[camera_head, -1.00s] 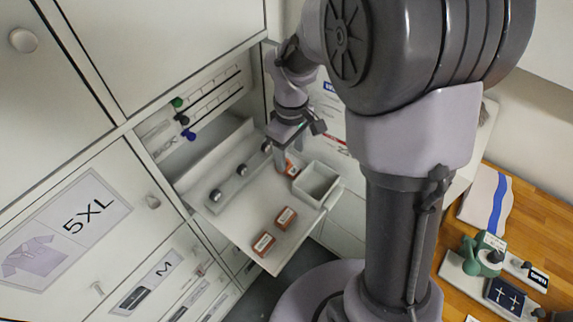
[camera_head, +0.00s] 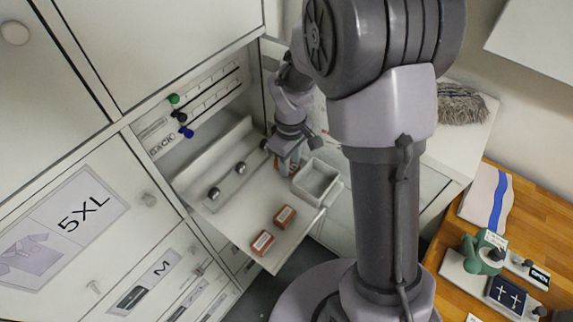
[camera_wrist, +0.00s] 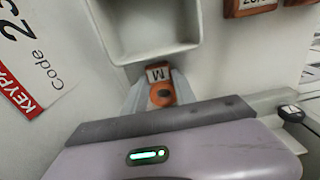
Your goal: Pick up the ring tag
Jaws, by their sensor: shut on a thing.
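An orange tag (camera_wrist: 161,93) with a white label reading "M" and a dark round spot sits between the fingers of my gripper (camera_wrist: 160,92) in the wrist view. It appears to be the ring tag. My gripper is shut on it. In the head view my gripper (camera_head: 286,166) is low over the pull-out shelf (camera_head: 239,212), left of a grey bin, with only a little orange showing beside the fingers. I cannot tell whether the tag touches the shelf.
The open grey bin (camera_head: 316,181) stands close to my gripper. Two orange labelled blocks (camera_head: 285,216) (camera_head: 262,243) lie near the shelf's front. Dark round knobs (camera_head: 214,192) stand on a strip further left. Cabinet doors border the left; a wooden bench (camera_head: 535,228) is at right.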

